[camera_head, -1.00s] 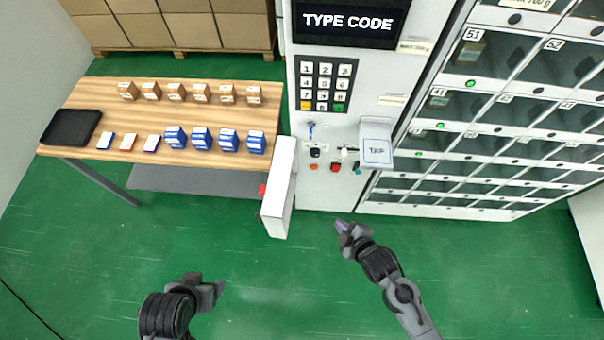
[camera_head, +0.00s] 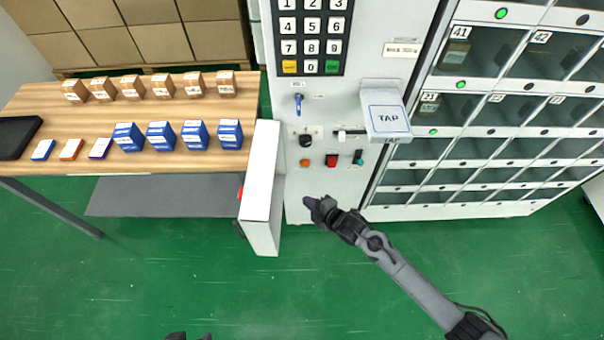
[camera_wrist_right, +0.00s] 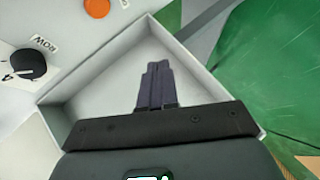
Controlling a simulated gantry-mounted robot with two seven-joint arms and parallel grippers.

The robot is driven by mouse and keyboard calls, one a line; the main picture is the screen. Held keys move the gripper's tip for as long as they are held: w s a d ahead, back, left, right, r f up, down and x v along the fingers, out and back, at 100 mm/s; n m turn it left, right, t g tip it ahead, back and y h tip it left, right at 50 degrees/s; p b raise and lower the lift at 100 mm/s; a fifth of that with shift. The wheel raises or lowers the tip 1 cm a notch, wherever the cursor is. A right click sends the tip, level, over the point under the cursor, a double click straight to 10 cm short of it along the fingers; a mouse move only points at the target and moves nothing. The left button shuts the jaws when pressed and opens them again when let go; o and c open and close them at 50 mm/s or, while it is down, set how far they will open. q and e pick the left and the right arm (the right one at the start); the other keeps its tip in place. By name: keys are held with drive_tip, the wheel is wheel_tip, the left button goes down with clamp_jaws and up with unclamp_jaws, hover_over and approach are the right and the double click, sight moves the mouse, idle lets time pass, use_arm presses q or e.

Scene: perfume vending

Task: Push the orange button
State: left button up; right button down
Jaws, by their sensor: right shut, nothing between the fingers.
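The orange button (camera_head: 306,162) is a small round button low on the white machine's front panel, left of the red button. In the right wrist view the orange button (camera_wrist_right: 97,8) is at the top edge, up and left of the fingertips. My right gripper (camera_head: 308,202) is shut and empty, below the orange button in the head view and apart from it. In the right wrist view its dark fingers (camera_wrist_right: 158,68) are together in front of a pale box-like surface. Only a tip of my left gripper (camera_head: 188,336) shows at the bottom edge.
A red button (camera_head: 331,160), a black knob (camera_head: 306,141) and a TAP reader (camera_head: 389,118) are near the orange button. A white box-like door (camera_head: 262,190) juts out left of the panel. A table (camera_head: 60,108) with boxes stands left. Green floor is clear.

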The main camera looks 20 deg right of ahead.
sight(305, 163)
use_arm(q)
wheel_tip(305, 163, down, 3)
drive_tip(key=shift+r+b, duration=0.1)
drive_tip(key=shift+b, duration=0.8)
use_arm(e)
drive_tip(key=shift+w+d+f+t, duration=0.15)
drive_tip(key=shift+w+t, duration=0.15)
drive_tip(key=shift+w, duration=0.9)
drive_tip(key=shift+w, duration=0.1)
use_arm(q)
drive_tip(key=shift+f+b, duration=2.85)
drive_tip(key=shift+f, duration=0.05)
use_arm(e)
drive_tip(key=w+d, duration=0.2)
drive_tip(key=w, duration=0.6)
drive_tip(key=shift+d, duration=0.4)
use_arm(q)
drive_tip(key=shift+f, duration=0.1)
use_arm(e)
drive_tip(key=shift+w, duration=0.2)
drive_tip(key=shift+w+d, duration=0.15)
drive_tip(key=shift+w, duration=0.15)
